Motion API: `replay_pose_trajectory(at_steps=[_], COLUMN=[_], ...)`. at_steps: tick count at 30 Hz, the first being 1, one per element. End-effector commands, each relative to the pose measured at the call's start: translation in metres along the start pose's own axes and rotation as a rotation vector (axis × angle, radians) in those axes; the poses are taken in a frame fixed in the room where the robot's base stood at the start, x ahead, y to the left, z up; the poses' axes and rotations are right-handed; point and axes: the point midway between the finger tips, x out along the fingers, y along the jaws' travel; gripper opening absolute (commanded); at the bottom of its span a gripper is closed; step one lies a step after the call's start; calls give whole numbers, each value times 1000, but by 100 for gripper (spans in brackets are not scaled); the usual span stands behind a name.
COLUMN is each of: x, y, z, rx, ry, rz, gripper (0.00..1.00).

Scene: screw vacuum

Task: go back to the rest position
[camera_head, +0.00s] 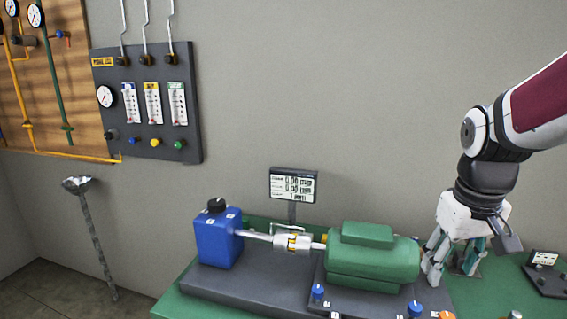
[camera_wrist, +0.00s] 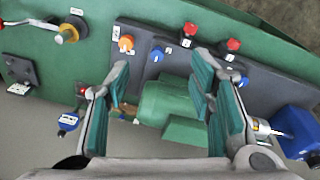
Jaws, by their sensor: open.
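My gripper (camera_head: 455,262) is at the right in the head view, pointing down beside the right end of the green motor (camera_head: 372,256). In the wrist view my gripper (camera_wrist: 161,85) is open, its two teal-padded fingers apart with nothing held between them. The green motor (camera_wrist: 165,108) shows behind and between the fingers in that view. I cannot tell whether a finger touches the motor. The blue pump block (camera_head: 218,238) stands left of the motor, joined to it by a silver shaft coupling (camera_head: 292,243). The blue block (camera_wrist: 297,132) also shows at the right in the wrist view.
A green table (camera_head: 172,304) carries the dark base plate (camera_head: 250,292), with blue and orange knobs at its front. A small display (camera_head: 293,185) stands behind. A grey wall panel (camera_head: 190,106) with gauges hangs upper left. Open wall space lies above the motor.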

Motion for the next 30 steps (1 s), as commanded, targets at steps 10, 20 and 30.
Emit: replay_pose_trajectory(at_steps=[10,20,30], x=[-54,-59,-58], y=[-64,-90,-92], z=[88,145,150], rx=[3,11,14], ry=[145,228,234], rz=[-13,-59,-65], gripper=[49,49,49])
